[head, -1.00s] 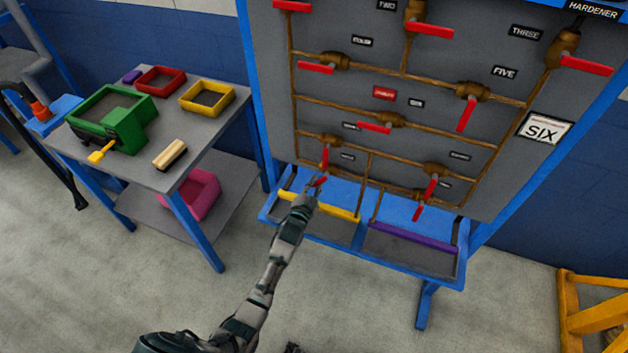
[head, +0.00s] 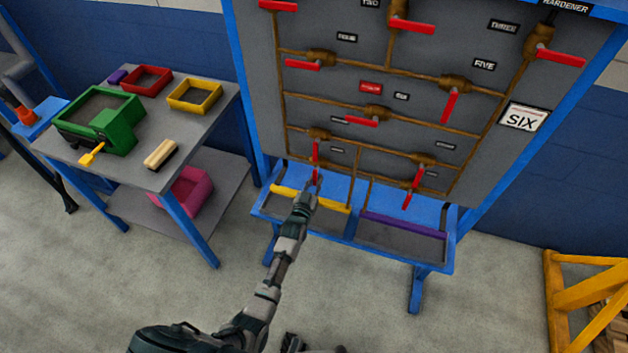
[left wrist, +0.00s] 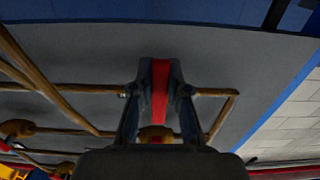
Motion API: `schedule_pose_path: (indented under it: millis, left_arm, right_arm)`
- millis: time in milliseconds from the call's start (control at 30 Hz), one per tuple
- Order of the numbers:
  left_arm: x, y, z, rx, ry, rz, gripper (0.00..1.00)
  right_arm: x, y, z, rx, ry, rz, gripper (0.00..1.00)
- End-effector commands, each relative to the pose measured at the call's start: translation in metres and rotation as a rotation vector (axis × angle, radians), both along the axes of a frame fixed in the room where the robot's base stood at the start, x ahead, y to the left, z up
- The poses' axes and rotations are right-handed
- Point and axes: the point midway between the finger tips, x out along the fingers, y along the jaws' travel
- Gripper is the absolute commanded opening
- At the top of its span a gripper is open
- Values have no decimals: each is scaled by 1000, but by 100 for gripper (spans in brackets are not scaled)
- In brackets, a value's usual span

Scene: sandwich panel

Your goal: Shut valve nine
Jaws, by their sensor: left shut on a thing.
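The grey upright panel (head: 345,80) carries brown pipes and several valves with red handles. The label for valve nine is too small to read. My left gripper (head: 311,187) is at the lower left of the panel, at the low end of a red handle (head: 316,152) that hangs straight down. In the left wrist view, the fingers of my left gripper (left wrist: 160,85) are shut on a red handle (left wrist: 160,100), with a brass valve body (left wrist: 156,133) beside it. My right gripper is not in view.
A blue trough below the panel has a yellow-edged bin (head: 325,202) and a purple-edged bin (head: 400,228). A grey table (head: 190,130) with a green box (head: 105,115) stands left. A yellow frame (head: 575,300) is at lower right. The floor between is clear.

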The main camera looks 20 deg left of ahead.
Motion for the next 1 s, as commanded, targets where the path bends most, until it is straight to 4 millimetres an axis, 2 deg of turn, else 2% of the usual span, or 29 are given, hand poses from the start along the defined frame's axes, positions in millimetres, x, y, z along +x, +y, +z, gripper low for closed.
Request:
schedule_pose_path:
  millis: [33, 433, 467, 567, 867, 1000]
  left_arm:
    - [-2, -1, -9, -8, 18, -2, 0]
    - [-2, -2, -10, -19, 20, -2, 0]
    - [-3, -2, -10, -19, 20, -3, 18]
    - [-2, -2, -9, -18, 18, -2, 42]
    - [-2, -1, -3, -15, 7, -1, 42]
    - [-15, 0, -4, -15, 7, 0, 42]
  right_arm:
    - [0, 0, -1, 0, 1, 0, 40]
    - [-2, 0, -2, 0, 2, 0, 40]
    - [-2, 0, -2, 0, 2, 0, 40]
    - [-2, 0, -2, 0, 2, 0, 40]
    - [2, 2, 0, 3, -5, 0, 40]
    - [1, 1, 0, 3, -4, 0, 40]
